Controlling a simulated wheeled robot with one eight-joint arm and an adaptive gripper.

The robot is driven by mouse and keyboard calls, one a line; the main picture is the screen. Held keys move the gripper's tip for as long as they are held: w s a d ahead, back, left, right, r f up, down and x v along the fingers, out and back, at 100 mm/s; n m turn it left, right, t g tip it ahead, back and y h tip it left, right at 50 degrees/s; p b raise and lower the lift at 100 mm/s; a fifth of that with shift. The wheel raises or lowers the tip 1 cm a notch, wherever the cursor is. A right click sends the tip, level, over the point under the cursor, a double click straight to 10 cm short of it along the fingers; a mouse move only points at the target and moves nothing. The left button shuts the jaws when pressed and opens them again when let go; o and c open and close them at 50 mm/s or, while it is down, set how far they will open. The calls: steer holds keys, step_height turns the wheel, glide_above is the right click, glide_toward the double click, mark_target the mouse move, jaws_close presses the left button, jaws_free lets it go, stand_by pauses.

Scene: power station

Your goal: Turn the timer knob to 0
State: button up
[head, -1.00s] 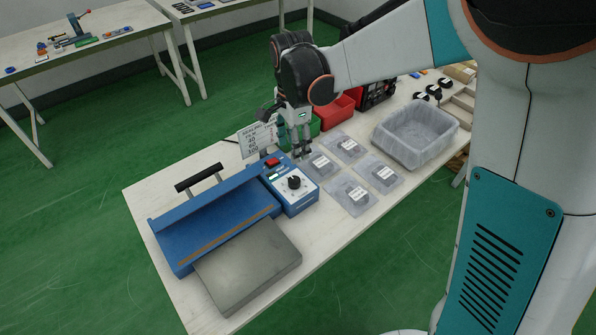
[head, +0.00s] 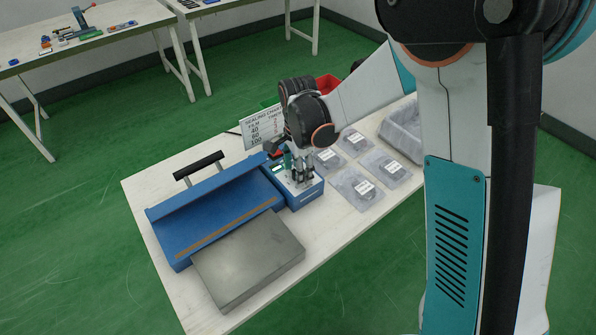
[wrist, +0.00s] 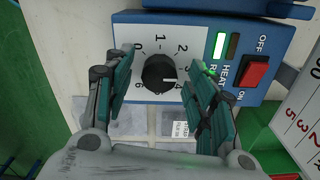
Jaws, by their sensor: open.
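The black timer knob (wrist: 160,72) sits on a white dial on the blue sealer's control box (head: 298,190). In the wrist view the dial's 0 is at the upper left of the knob. A pale pointer mark on the knob faces right, toward the 4 side, away from 0. My gripper (wrist: 162,66) is open, with one finger left and one right of the knob. I cannot tell whether either finger touches it. In the head view my gripper (head: 301,178) is over the control box and hides the knob.
A red rocker switch (wrist: 255,75) and a lit green indicator (wrist: 219,46) are right of the dial in the wrist view. The sealing chart (head: 262,132) stands behind. Bagged parts (head: 357,188) lie right of the box, with a grey bin (head: 402,133) beyond.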

steer(key=c, duration=1.1)
steer(key=shift+o, duration=0.2)
